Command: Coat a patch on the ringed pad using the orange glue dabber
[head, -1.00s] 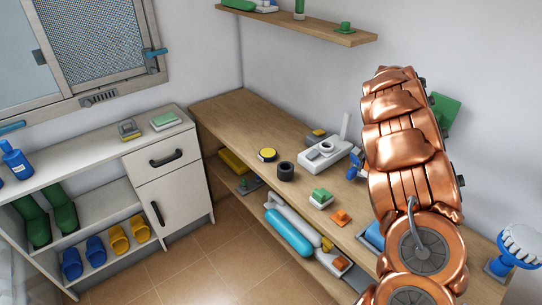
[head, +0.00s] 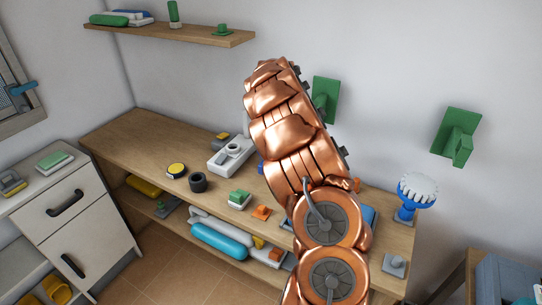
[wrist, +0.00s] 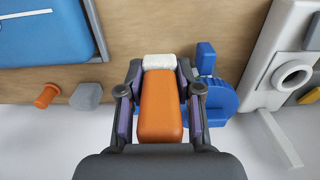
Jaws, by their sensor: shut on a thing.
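The orange glue dabber (wrist: 160,108), with a white soft head (wrist: 158,61), shows in the wrist view. My gripper (wrist: 158,88) is shut on its orange body, with a finger along each side. The white head sticks out beyond the fingertips, over the wooden bench. In the head view my copper arm hides the gripper and the dabber. I cannot make out for certain which thing is the ringed pad. A blue panel with a grey border (wrist: 45,38) lies at the upper left of the wrist view, apart from the dabber.
A white device with a round ring (head: 232,152) stands on the bench (head: 135,128). A black ring (head: 198,182), a yellow-topped puck (head: 177,170) and a green-and-white block (head: 239,199) lie left of my arm. A blue round part (wrist: 212,92) is close beside the gripper.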

